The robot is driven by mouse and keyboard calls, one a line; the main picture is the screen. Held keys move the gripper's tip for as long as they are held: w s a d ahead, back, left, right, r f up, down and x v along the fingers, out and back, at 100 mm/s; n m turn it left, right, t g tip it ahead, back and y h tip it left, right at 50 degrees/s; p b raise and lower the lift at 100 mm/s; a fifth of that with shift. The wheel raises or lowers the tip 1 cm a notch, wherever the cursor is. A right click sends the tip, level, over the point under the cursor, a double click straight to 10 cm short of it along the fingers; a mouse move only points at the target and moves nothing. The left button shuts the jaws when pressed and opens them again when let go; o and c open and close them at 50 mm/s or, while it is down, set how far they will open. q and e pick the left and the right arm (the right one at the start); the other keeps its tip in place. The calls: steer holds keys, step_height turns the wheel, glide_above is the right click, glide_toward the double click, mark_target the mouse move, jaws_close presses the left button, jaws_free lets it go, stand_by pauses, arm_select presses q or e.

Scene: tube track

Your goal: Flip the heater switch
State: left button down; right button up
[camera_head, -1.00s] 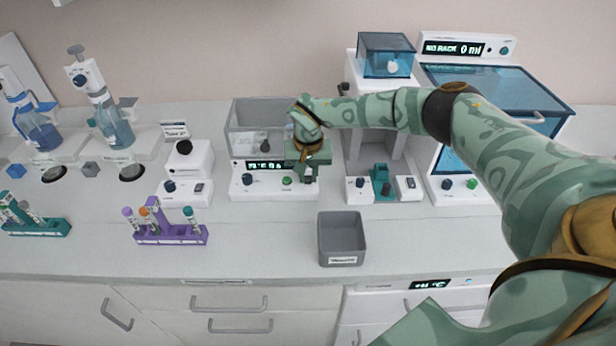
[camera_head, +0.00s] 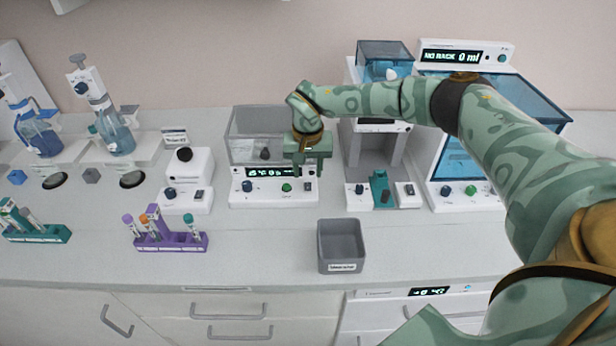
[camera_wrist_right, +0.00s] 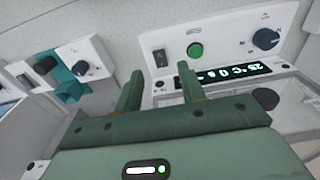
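The heater (camera_head: 236,190) is a white box with a clear grey-lidded chamber, a lit display, a dark blue knob and a green button. Its black rocker switch (camera_head: 308,187) sits at the right end of the front panel. The switch also shows in the right wrist view (camera_wrist_right: 160,58), just beyond my fingertips. My right gripper (camera_head: 297,172) hovers in front of the heater, above and close to the switch. In the right wrist view (camera_wrist_right: 160,78) its two fingers are apart with nothing between them. My left gripper is not in view.
A white device with a teal part (camera_head: 380,187) stands right of the heater. A small white device (camera_head: 185,180) stands left. A grey bin (camera_head: 342,247) and a purple tube rack (camera_head: 170,241) are in front. The counter between them is clear.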

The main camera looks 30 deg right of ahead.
step_height(320, 180, up, 12)
steer(key=p, duration=0.1)
steer(key=shift+s+a+f, duration=0.15)
steer(key=shift+s+a, duration=0.05)
steer(key=shift+s, duration=0.15)
